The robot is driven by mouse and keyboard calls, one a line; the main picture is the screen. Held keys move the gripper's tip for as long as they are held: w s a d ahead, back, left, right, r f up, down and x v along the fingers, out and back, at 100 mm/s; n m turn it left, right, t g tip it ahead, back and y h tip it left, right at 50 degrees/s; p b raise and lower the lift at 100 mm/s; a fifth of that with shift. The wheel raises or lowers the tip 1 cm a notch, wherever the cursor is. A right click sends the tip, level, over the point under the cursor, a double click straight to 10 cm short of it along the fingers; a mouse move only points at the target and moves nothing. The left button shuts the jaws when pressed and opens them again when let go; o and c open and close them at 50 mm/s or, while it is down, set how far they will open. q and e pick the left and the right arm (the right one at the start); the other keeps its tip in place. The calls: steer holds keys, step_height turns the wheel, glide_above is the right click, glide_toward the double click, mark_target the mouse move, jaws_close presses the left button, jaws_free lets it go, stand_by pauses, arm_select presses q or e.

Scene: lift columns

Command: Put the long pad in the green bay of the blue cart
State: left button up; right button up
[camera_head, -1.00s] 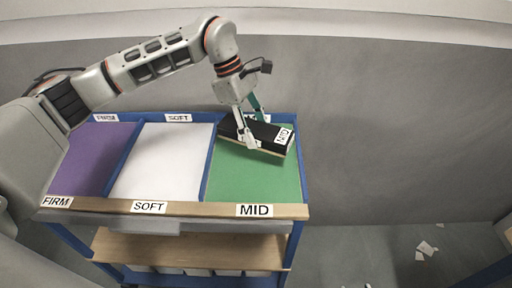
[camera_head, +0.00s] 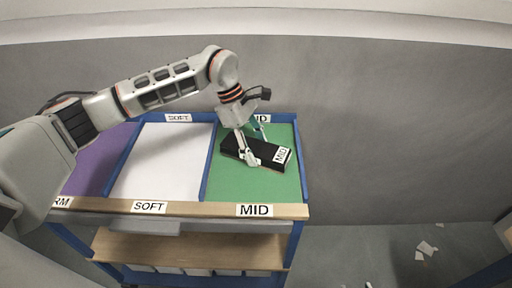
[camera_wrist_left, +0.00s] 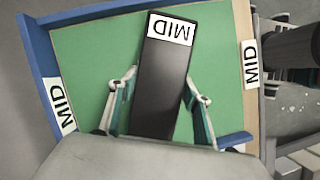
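The long pad (camera_head: 262,154) is black with a white MID label at one end. It lies in the green bay (camera_head: 228,185) of the blue cart (camera_head: 303,165), turned slightly askew, and looks flat on the floor of the bay. In the left wrist view the pad (camera_wrist_left: 162,85) runs between the fingers of my left gripper (camera_wrist_left: 160,100). Green shows between each finger and the pad, so the gripper is open around it. My right gripper is out of view.
The white SOFT bay (camera_head: 160,160) and the purple bay (camera_head: 100,160) left of it look empty. Blue dividers stand between bays. A wooden front rail (camera_head: 185,208) carries labels. A grey wall (camera_head: 400,110) is behind the cart.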

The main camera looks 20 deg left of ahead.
arm_select(q)
steer(key=o, duration=0.4)
steer(key=v, duration=1.2)
steer(key=shift+r, duration=0.15)
